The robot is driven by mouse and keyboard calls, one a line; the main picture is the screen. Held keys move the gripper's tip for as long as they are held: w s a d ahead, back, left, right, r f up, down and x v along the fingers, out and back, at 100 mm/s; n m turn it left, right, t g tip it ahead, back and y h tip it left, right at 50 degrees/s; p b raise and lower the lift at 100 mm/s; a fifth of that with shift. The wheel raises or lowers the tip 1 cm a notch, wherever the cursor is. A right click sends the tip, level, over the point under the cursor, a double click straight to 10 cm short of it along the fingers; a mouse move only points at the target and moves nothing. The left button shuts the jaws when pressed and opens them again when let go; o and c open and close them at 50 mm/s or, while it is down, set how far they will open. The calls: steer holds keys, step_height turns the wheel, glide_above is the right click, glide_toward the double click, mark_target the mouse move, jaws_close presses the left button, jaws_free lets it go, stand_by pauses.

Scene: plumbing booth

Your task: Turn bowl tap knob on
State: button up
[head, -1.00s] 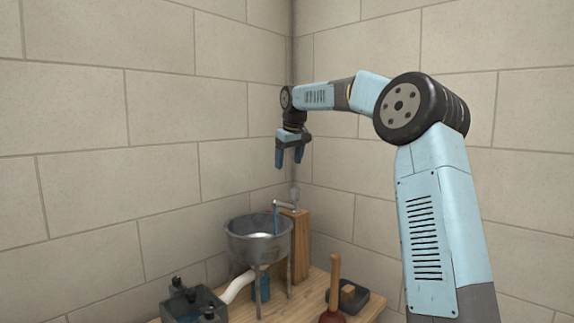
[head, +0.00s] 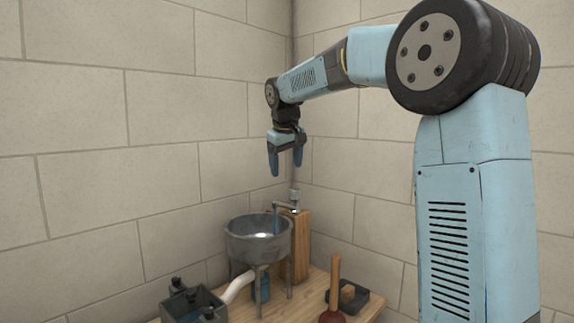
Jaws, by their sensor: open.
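A grey metal bowl (head: 258,240) stands on legs on the wooden bench. The bowl tap (head: 284,206) rises behind its right side, with its spout reaching over the bowl. A narrow blue streak, looking like water, hangs below the spout. A small pale knob (head: 295,194) shows at the top of the tap; its turn position is too small to tell. My gripper (head: 286,168) is open and empty, fingers pointing down, above the tap and bowl in the picture. It appears apart from the knob, with a gap below the fingertips.
A wooden block (head: 302,245) stands behind the bowl. A plunger (head: 333,290) and a dark tray (head: 350,298) are on the right of the bench (head: 290,311). A grey tank (head: 192,305) with a white pipe (head: 238,287) is at the left. Block walls meet behind.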

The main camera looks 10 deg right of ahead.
steer(key=shift+s, duration=0.65)
steer(key=s+d+f+m, duration=0.1)
steer(key=s+f, duration=0.3)
steer(key=s, duration=0.8)
steer(key=s+d+f+m+t, duration=0.1)
steer(key=s+d+f, duration=0.3)
steer(key=s, duration=0.8)
steer(key=s+d+f+m+y, duration=0.1)
steer(key=s+f, duration=0.4)
steer(key=s, duration=0.7)
steer(key=shift+s+d+m, duration=0.2)
steer(key=shift+d+m, duration=0.7)
steer(key=shift+m, duration=0.1)
